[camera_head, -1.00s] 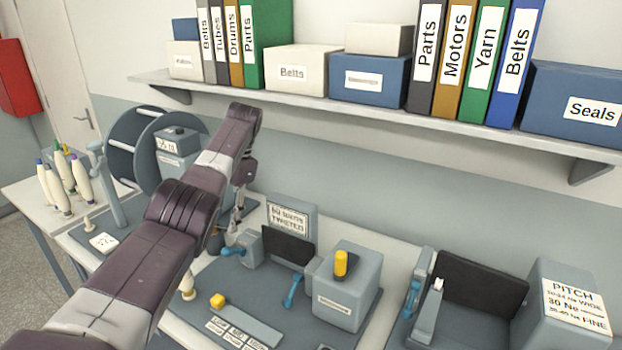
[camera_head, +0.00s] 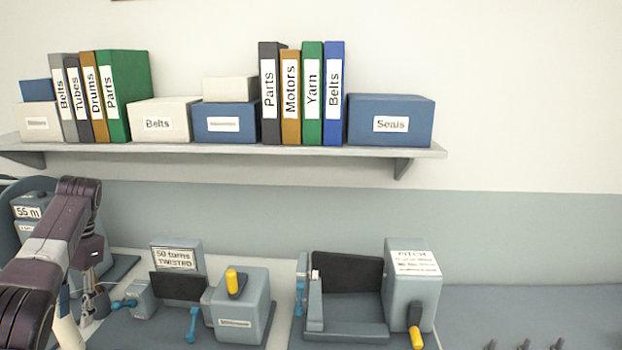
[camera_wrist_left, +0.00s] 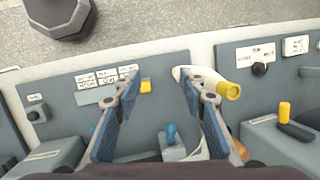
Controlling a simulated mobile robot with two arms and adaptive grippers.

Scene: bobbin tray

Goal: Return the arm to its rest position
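My left arm comes in from the left in the head view. Its gripper (camera_head: 92,302) hangs down low at the left edge of the bench, partly hidden by its own arm. In the left wrist view the gripper (camera_wrist_left: 161,88) is open, its two blue-grey fingers apart with nothing held between them. A white bobbin with a yellow end (camera_wrist_left: 228,90) shows past the right finger, which partly covers it; I cannot tell whether they touch. A white bobbin (camera_head: 68,330) also shows beside the gripper in the head view. My right gripper is in neither view.
A twist tester with a yellow knob (camera_head: 236,284) stands right of the gripper. A device labelled PITCH (camera_head: 412,280) stands farther right. A wall shelf (camera_head: 220,150) with binders and boxes runs above the bench. The space in front of the right wall is open.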

